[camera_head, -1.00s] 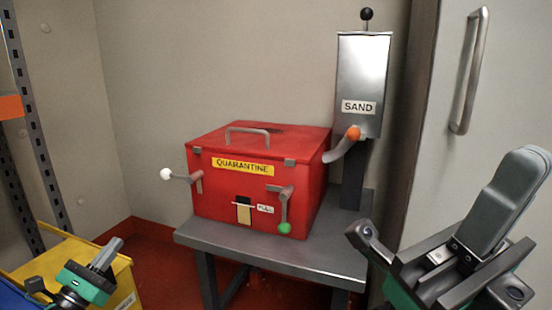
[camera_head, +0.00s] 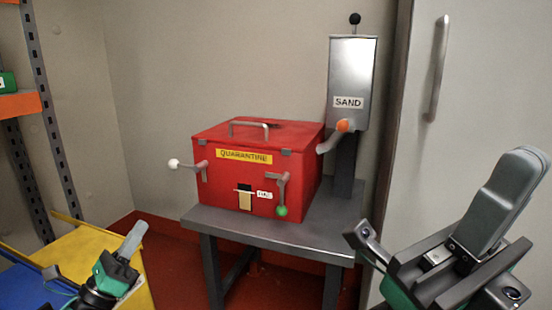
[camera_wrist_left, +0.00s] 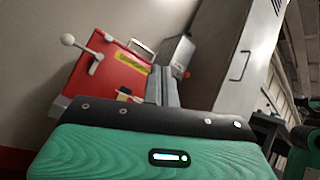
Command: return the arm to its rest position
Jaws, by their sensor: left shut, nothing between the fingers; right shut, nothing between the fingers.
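My left gripper (camera_head: 132,238), with a green body and grey fingers, is at the lower left of the head view. It is shut and empty, in front of a yellow bin and apart from the red box. My right gripper (camera_head: 520,168) is large and near at the lower right of the head view. Its grey fingers are together with nothing between them. In the left wrist view the green housing of my left gripper fills the bottom.
A red QUARANTINE box (camera_head: 225,179) with levers stands on a grey table (camera_head: 305,232). A SAND hopper (camera_head: 350,75) stands behind it. A tall cabinet (camera_head: 410,130) is at right. A yellow bin (camera_head: 75,258) and shelf upright (camera_head: 38,120) are at left.

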